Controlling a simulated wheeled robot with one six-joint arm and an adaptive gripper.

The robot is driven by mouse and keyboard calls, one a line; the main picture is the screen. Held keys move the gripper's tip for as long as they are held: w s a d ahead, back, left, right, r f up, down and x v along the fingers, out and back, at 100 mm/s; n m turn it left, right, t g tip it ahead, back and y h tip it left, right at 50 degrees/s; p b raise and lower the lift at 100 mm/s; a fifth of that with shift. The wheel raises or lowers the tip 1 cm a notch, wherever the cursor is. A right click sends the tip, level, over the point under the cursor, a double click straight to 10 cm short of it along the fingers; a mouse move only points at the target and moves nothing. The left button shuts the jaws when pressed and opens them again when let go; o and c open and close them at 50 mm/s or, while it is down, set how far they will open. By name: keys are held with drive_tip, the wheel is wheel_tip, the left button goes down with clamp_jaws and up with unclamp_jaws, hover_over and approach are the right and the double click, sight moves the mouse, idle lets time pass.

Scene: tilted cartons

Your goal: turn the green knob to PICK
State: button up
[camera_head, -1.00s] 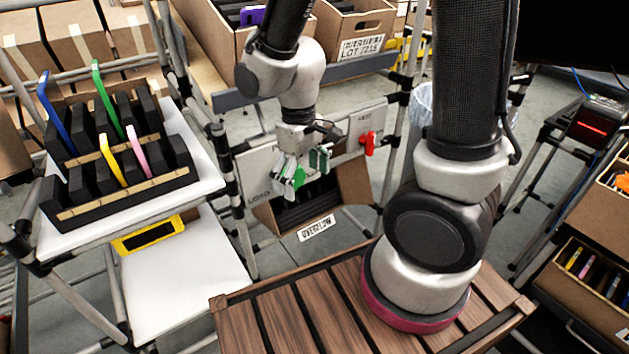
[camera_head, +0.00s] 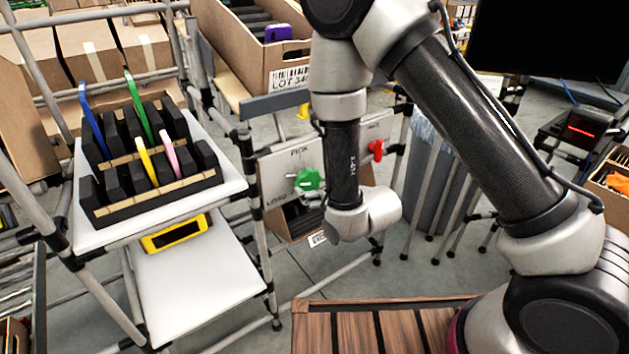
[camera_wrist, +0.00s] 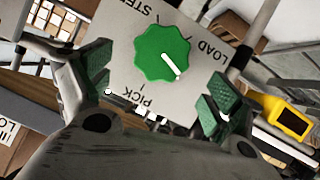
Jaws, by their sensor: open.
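The green knob (camera_head: 308,180) sits on a light grey panel (camera_head: 289,171) lettered PICK above it and LOAD to its left in the head view. In the wrist view the green knob (camera_wrist: 162,54) shows whole, and its white line lies between the LOAD and PICK letters, at neither. My gripper (camera_wrist: 155,85) faces the panel with its two green-padded fingers spread wide, one either side of the knob's lower part in the picture. The fingers look apart from the knob and hold nothing. In the head view my wrist hides most of the gripper.
A red knob (camera_head: 376,150) is on the panel's right part. A carton with dark dividers (camera_head: 283,229) is under the panel. A rack of black slots (camera_head: 152,195) stands on a white shelf at left. Grey frame posts flank the panel.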

sight(310, 180)
drive_tip(key=x, duration=0.7)
drive_tip(key=shift+w+a, duration=0.15)
drive_tip(key=shift+w, duration=0.2)
drive_tip(key=c, duration=1)
